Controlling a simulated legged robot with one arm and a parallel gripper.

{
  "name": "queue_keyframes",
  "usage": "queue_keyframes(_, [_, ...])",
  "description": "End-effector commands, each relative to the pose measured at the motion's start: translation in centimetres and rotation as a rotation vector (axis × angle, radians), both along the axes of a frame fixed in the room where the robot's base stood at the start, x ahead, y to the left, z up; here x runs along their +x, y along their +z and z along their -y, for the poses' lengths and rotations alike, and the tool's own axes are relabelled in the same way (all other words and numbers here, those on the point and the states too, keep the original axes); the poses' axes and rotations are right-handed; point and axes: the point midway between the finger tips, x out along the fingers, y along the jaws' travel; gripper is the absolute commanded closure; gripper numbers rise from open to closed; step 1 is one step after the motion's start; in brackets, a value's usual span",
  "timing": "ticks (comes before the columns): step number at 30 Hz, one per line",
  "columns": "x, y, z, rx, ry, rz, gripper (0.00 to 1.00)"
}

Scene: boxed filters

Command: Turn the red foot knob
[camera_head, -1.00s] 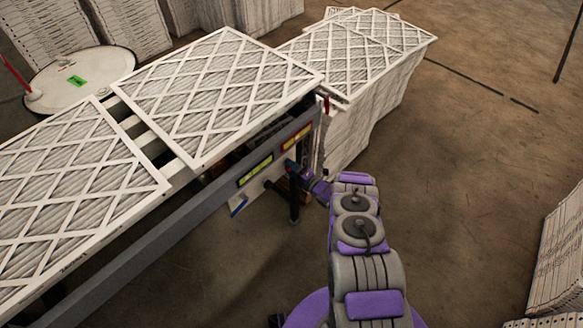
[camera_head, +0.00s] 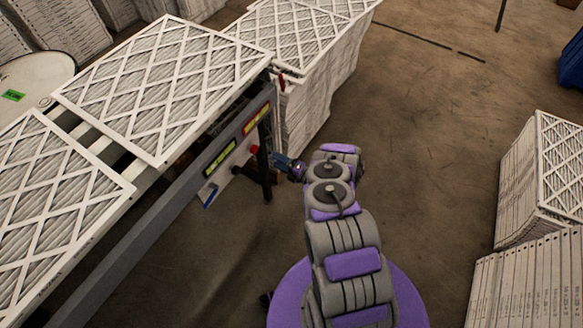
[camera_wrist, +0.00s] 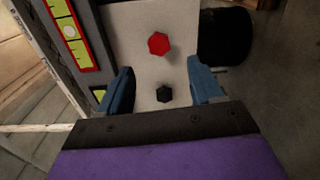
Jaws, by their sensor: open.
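The red foot knob (camera_wrist: 159,44) is a small faceted knob on a pale plate (camera_wrist: 133,30) in the wrist view. It also shows as a red spot (camera_head: 254,149) below the conveyor rail in the head view. A black knob (camera_wrist: 164,94) sits on the same plate, nearer my gripper. My gripper (camera_wrist: 160,78) is open, its two blue fingers apart on either side of the black knob's column. The red knob lies beyond the fingertips, roughly centred between them. In the head view, my gripper (camera_head: 281,160) is just right of the conveyor's leg, with nothing visible in it.
The conveyor (camera_head: 150,225) carries large filters (camera_head: 165,85) on its top. A dark leg (camera_head: 264,160) stands beside the plate. A black cylinder (camera_wrist: 224,36) is right of the plate. Filter stacks stand behind (camera_head: 300,110) and at right (camera_head: 520,185). The floor between is clear.

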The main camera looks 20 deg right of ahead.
Motion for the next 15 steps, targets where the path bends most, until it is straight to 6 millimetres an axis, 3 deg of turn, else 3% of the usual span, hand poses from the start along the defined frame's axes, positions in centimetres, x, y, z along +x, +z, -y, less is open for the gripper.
queue_keyframes(6, [-3.2, -0.2, 2.4, 0.0, -0.002, -0.005, 0.35])
queue_keyframes(15, [-4.8, -0.2, 3.4, 0.0, 0.0, -0.004, 0.35])
